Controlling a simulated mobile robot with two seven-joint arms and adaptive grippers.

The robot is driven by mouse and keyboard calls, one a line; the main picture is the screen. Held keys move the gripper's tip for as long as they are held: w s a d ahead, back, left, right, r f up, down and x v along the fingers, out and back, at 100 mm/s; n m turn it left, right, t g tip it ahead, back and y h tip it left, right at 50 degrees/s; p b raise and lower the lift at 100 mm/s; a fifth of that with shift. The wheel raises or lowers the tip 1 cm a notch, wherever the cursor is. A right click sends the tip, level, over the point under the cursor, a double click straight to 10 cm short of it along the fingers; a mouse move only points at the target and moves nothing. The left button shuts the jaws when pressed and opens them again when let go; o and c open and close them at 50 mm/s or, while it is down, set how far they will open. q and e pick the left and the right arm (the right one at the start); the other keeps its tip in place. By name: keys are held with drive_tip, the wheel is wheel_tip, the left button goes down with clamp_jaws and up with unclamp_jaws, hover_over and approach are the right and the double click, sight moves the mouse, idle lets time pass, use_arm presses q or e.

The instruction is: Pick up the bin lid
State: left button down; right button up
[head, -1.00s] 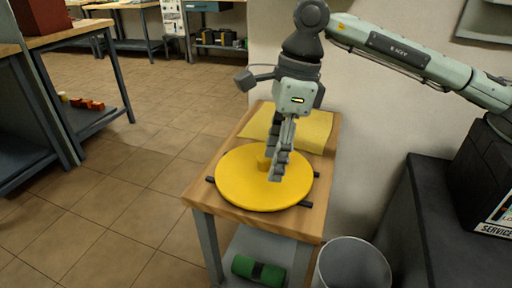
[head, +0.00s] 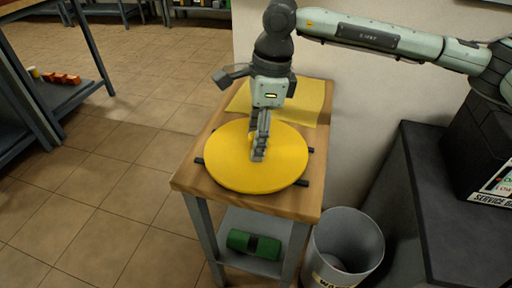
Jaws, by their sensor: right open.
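The bin lid (head: 232,172) is a round yellow disc lying flat on dark supports on a small wooden table. Its small yellow knob in the middle is mostly hidden behind my right gripper (head: 258,152). My right gripper points down over the lid's centre, with its fingers at the knob. It is open; whether the fingers touch the knob I cannot tell. My left gripper is not in view.
The wooden table (head: 250,204) has a yellow cloth or sheet (head: 308,101) at its back and a green item (head: 253,244) on its lower shelf. A grey bin (head: 345,243) stands to its right, beside a dark cabinet (head: 455,220).

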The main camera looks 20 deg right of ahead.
clamp_jaws()
idle(0.3)
